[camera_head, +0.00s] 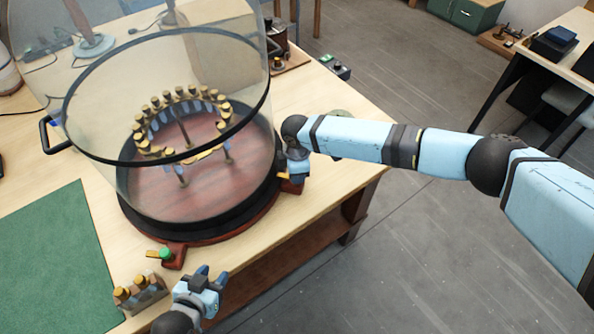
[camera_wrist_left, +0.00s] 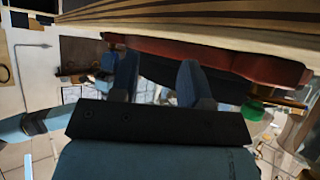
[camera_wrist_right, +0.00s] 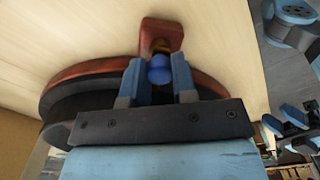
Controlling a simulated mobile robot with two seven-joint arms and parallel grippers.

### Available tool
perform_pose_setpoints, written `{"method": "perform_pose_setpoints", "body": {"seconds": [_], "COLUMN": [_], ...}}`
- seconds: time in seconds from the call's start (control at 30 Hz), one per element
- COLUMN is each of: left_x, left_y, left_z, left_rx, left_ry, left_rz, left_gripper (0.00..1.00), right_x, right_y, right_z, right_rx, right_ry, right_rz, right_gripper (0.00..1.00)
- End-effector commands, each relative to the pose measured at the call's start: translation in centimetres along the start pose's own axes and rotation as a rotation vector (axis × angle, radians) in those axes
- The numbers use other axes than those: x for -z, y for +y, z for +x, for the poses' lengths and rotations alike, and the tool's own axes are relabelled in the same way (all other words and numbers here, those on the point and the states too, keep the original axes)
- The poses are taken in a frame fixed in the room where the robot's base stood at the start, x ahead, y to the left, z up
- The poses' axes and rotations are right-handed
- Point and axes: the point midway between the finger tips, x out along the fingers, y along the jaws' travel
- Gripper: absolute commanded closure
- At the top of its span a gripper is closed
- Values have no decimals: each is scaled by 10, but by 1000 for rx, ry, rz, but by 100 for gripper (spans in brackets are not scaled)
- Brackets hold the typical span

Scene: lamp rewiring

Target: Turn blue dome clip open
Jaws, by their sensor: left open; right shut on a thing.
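The blue dome clip (camera_wrist_right: 160,70) sits on a red-brown tab of the dome's base in the right wrist view. My right gripper (camera_wrist_right: 159,84) is shut on it, one finger on either side. In the head view my right gripper (camera_head: 294,170) is at the right edge of the base, and the clip is hidden there. The glass dome (camera_head: 100,120) stands on its round red-brown base (camera_head: 250,222). My left gripper (camera_head: 212,277) is open and empty in front of the base; its fingers also show in the left wrist view (camera_wrist_left: 156,80).
A green clip (camera_head: 165,253) sits on the base's front tab and shows in the left wrist view (camera_wrist_left: 252,110). A small block with brass-topped pieces (camera_head: 140,294) is near the front edge. A green mat (camera_head: 55,260) lies left. Brass-topped posts (camera_head: 180,105) stand inside the dome.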

Motion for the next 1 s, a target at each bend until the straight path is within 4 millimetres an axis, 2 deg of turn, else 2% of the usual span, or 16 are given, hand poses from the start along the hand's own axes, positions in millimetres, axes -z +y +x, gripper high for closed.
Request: {"method": "perform_pose_setpoints", "body": {"seconds": [0.27,0.6,0.8,1.0], "left_x": [11,27,30,28], "left_y": [-2,-4,-4,-3], "left_z": [-8,-22,-28,-26], "left_rx": [6,14,18,26], "left_ry": [1,-1,-7,-14], "left_rz": [1,-1,-9,-39], "left_gripper": [57,57,57,57], "right_x": [1,2,2,2], "right_y": [-2,-2,-2,-2], "right_z": [-2,-2,-1,0], "right_rx": [3,5,5,5], "right_ry": [2,3,3,2], "right_rz": [145,456,646,837], "right_gripper": [98,98,98,98]}}
